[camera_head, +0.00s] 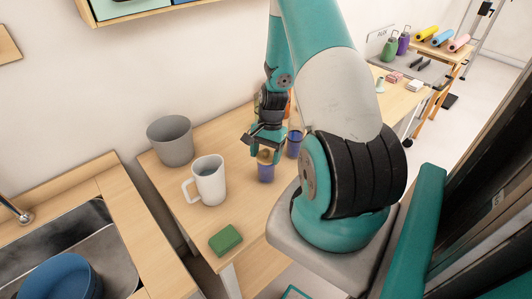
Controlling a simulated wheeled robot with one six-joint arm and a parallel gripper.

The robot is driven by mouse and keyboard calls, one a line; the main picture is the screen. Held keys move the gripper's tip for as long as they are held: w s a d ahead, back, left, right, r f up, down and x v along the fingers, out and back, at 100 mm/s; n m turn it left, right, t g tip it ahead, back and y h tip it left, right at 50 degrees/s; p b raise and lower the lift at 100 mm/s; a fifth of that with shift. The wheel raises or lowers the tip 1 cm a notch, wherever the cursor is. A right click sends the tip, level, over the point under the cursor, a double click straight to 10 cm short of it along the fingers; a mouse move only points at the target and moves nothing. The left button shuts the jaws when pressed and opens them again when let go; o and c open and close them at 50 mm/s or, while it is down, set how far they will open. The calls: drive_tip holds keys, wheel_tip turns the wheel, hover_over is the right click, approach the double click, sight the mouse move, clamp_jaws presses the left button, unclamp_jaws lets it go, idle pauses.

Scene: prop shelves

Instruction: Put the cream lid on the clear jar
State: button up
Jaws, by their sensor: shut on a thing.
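My gripper (265,148) points down over the table and is shut on a small tan-cream piece, which looks like the cream lid (266,157). Directly below it is a small jar with blue-purple contents or colour (266,173), standing upright on the table. The lid is at the jar's top; I cannot tell whether it touches or sits on the rim. A second blue-purple container (294,145) stands just to the right, partly hidden by my arm. I cannot tell for certain which of the two is the clear jar.
A white mug (209,183) and a grey bin-like pot (170,142) stand left of the gripper on the wooden table (250,205). A green sponge (225,240) lies near the front edge. A sink (75,250) with a blue bowl (62,280) is at lower left.

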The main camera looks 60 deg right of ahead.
drive_tip(key=shift+f, duration=0.15)
drive_tip(key=o, duration=1)
drive_tip(key=b+v, duration=0.3)
drive_tip(key=v, duration=1.4)
drive_tip(key=shift+r, duration=0.25)
